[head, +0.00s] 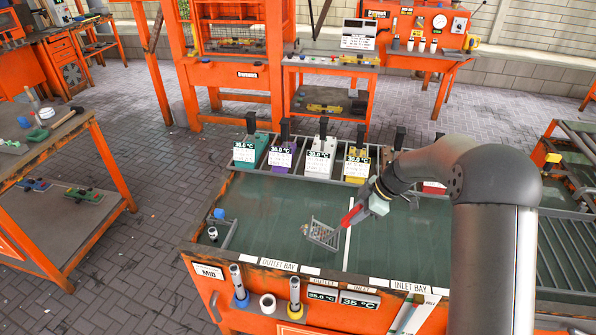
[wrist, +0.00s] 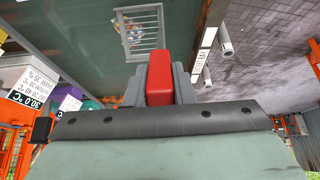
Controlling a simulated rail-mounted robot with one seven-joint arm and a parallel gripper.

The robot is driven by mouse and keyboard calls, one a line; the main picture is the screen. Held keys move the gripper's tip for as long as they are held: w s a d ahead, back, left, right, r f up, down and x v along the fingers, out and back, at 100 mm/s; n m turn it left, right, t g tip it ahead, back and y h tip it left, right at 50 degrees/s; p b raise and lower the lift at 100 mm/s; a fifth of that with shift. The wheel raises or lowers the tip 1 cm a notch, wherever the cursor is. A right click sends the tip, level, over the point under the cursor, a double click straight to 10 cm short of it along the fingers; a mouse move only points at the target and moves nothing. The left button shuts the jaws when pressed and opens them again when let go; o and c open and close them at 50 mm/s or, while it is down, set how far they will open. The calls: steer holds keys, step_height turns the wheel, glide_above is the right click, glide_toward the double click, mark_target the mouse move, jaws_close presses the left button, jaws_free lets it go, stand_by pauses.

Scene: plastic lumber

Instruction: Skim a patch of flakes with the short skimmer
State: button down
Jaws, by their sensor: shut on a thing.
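My gripper (head: 371,194) is shut on the red handle (head: 349,216) of a skimmer, above the green tank. In the wrist view the red handle (wrist: 160,80) sits between my grey fingers (wrist: 160,92). The skimmer's grey grid head (head: 323,236) is low over or at the water in the outlet bay, left of the white divider line; I cannot tell how deep it is. Small coloured flakes (head: 317,231) show at the grid head, also in the wrist view (wrist: 131,36). I cannot tell whether they lie on it or float beneath it.
The tank's orange front (head: 240,300) carries OUTLET BAY and INLET BAY labels. Several coloured blocks with 30.0 °C displays (head: 319,158) line the back rim. Open water lies left of the skimmer.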

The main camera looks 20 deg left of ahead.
steer(key=a+r+t+h, duration=0.1)
steer(key=a+r+h, duration=0.3)
steer(key=a, duration=0.5)
steer(key=a+r+h, duration=0.2)
steer(key=a+r, duration=0.3)
steer(key=a, duration=0.5)
steer(key=shift+f+b, duration=3.7)
steer(key=shift+f, duration=2.75)
steer(key=shift+w+d+b, duration=1.05)
steer(key=shift+d+b, duration=2.05)
steer(key=shift+d, duration=2.7)
step_height(320, 180, up, 13)
steer(key=p, duration=1)
